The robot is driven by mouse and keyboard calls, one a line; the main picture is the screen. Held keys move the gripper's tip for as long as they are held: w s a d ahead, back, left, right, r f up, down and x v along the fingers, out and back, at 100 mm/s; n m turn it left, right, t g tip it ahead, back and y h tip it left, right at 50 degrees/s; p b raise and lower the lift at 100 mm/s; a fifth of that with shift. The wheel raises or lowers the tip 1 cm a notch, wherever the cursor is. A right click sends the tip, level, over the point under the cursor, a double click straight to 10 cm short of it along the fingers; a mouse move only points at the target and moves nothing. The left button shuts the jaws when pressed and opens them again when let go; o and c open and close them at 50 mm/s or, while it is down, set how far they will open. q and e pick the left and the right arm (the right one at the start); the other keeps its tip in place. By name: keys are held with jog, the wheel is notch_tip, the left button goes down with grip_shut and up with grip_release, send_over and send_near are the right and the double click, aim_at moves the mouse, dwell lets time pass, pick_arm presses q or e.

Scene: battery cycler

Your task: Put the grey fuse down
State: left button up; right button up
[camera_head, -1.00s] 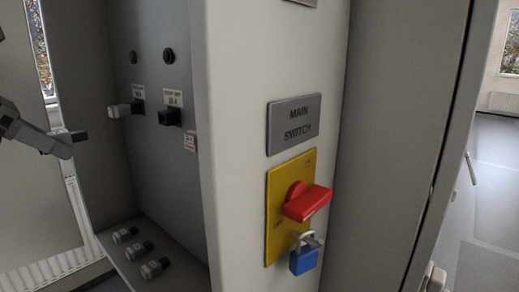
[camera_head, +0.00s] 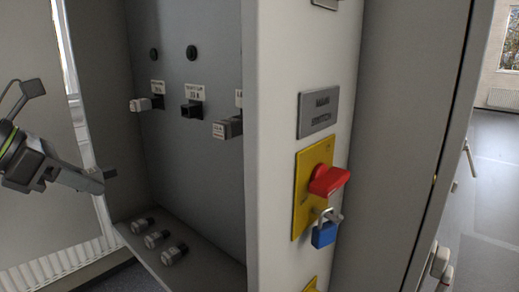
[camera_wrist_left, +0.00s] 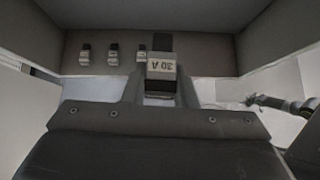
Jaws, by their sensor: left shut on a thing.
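My left gripper (camera_head: 98,180) is at the left of the head view, left of the cabinet's opening. It is shut on the grey fuse, whose dark end (camera_head: 110,173) shows at the fingertips. In the left wrist view the fuse (camera_wrist_left: 161,68) sits between the fingers, with a dark top and a pale label that appears upside down. The fuse is held in the air, apart from the shelf (camera_head: 196,274). A small grey arm end at the right of the left wrist view looks like my right gripper (camera_wrist_left: 257,101); its jaws are too small to read.
The back panel carries a white fuse (camera_head: 146,104), a black holder (camera_head: 191,110) and a grey block (camera_head: 228,128). The cabinet's front post bears a red switch (camera_head: 328,180) and a blue padlock (camera_head: 324,234).

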pick_arm(q)
jog(key=s+d+f, duration=0.2)
jog(key=f, duration=0.7)
jog(key=s+d+f+m, duration=0.1)
jog(key=s+d+f, duration=0.1)
jog(key=f, duration=0.8)
jog(key=s+d+f+m+g+h, duration=0.1)
jog(key=d+f, duration=0.3)
jog(key=f, duration=0.6)
jog(key=shift+s, duration=0.65)
jog(key=shift+d, duration=0.1)
jog(key=s+d+r+m+g+h, duration=0.1)
jog(key=s+d+r+m+g, duration=0.1)
jog(key=d+r, duration=0.7)
notch_tip(320, 180, up, 3)
jog(key=m+g, duration=0.1)
jog(key=m, duration=0.1)
jog(key=shift+d+m+g+h, duration=0.25)
jog(key=shift+m+g+h, duration=0.05)
